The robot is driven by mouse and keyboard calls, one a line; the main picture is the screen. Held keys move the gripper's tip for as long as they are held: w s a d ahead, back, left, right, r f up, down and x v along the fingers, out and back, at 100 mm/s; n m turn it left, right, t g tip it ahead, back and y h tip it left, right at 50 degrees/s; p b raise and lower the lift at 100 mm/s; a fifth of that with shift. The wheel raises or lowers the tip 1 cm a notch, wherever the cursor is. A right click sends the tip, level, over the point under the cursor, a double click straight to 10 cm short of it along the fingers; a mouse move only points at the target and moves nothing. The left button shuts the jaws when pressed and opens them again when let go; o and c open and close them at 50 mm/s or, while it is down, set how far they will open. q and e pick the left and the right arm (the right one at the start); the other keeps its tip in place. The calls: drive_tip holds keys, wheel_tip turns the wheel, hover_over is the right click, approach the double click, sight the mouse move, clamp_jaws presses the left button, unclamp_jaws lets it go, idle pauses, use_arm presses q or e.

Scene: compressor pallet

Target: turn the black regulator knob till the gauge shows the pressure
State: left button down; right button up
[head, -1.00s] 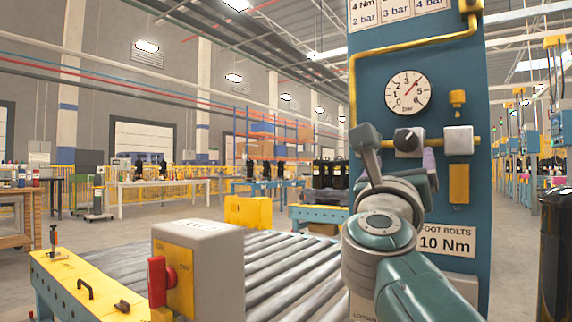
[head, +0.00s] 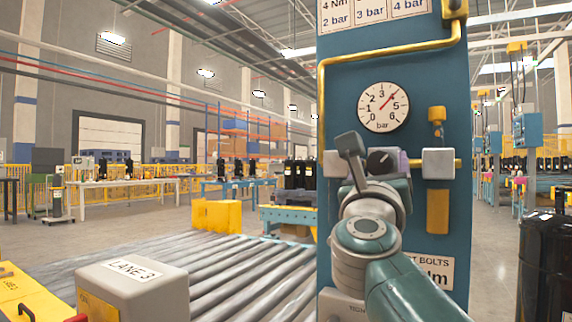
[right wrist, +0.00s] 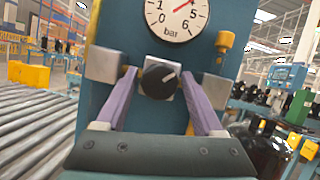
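The black regulator knob (head: 381,160) sits on a grey block on the blue panel, partly hidden by my right gripper (head: 362,165) in the head view. My right gripper (right wrist: 159,74) is open, with one purple finger on each side of the knob and a small gap visible. The round gauge (head: 383,107) above has its red needle pointing up and right, between 3 and 5, covering the 4. My left gripper is in neither view.
A yellow pipe (head: 390,57) runs over the gauge and down the panel's left edge. Grey blocks (head: 438,163) flank the knob. A roller conveyor (head: 240,270) and a LANE 3 box (head: 130,285) lie left. A black cylinder (head: 545,260) stands at right.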

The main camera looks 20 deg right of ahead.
clamp_jaws()
idle(0.3)
drive_tip(key=shift+r, duration=0.1)
drive_tip(key=shift+r+n+p, duration=0.1)
drive_tip(key=shift+n+p, duration=0.4)
drive_tip(key=shift+p, duration=0.2)
drive_tip(key=n+y+p, duration=0.2)
drive_tip(key=n+p, duration=0.4)
drive_tip(key=p, duration=0.1)
drive_tip(key=n+y+p, duration=0.3)
drive_tip(key=n+p, duration=0.3)
drive_tip(key=p, duration=0.1)
drive_tip(key=n+y+p, duration=0.2)
drive_tip(key=n+p, duration=0.4)
drive_tip(key=p, duration=0.2)
drive_tip(key=shift+r+y, duration=0.25)
drive_tip(key=shift+y, duration=0.05)
drive_tip(key=shift+f+n+g+p, duration=0.25)
drive_tip(key=shift+n+g+p, duration=0.25)
drive_tip(key=shift+n+p, duration=0.5)
